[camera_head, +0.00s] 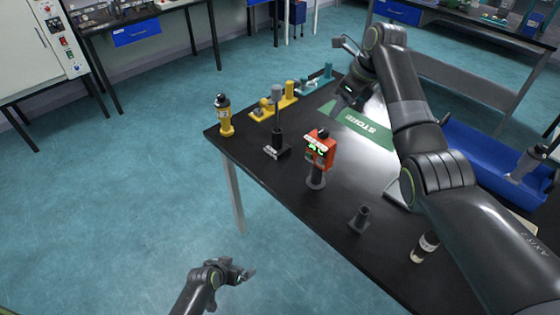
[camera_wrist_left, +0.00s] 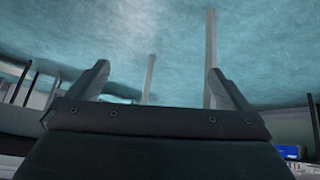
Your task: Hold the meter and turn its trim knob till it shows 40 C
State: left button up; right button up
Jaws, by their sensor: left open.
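The meter, as far as I can tell, is the orange-red device (camera_head: 319,152) with a small lit green display, upright on a grey round-based stand (camera_head: 316,180) on the black table. Its reading is too small to make out. A dark round part shows at its top; I cannot tell whether it is the trim knob. My left gripper (camera_head: 241,271) is open and empty, off the table's near-left edge and apart from the meter. Its two spread fingers show in the left wrist view (camera_wrist_left: 158,85). My right gripper (camera_head: 350,95) hangs above the table behind the meter; its finger gap is unclear.
On the black table (camera_head: 275,178) stand a yellow-and-black device (camera_head: 224,116), a dark post on a block (camera_head: 277,140), a yellow rack (camera_head: 274,106), a teal rack (camera_head: 316,82), a short grey holder (camera_head: 359,218) and a dark bottle (camera_head: 425,246). A blue bin (camera_head: 490,150) is right.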

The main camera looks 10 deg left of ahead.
pick_arm(q)
jog(key=w+d+r+m+t+h, duration=0.1)
jog(key=w+d+r+t, duration=0.15)
jog(key=w+r, duration=0.45)
jog(key=w+d+r+m+t+h, duration=0.15)
jog(key=w+d+r, duration=0.3)
jog(key=r, duration=0.55)
jog(key=m+t+h, duration=0.1)
jog(key=m+h, duration=0.3)
send_near(316, 148)
jog(key=x, duration=1.2)
jog(key=shift+w+d, duration=0.1)
jog(key=shift+w, duration=0.1)
jog(key=shift+c, duration=0.3)
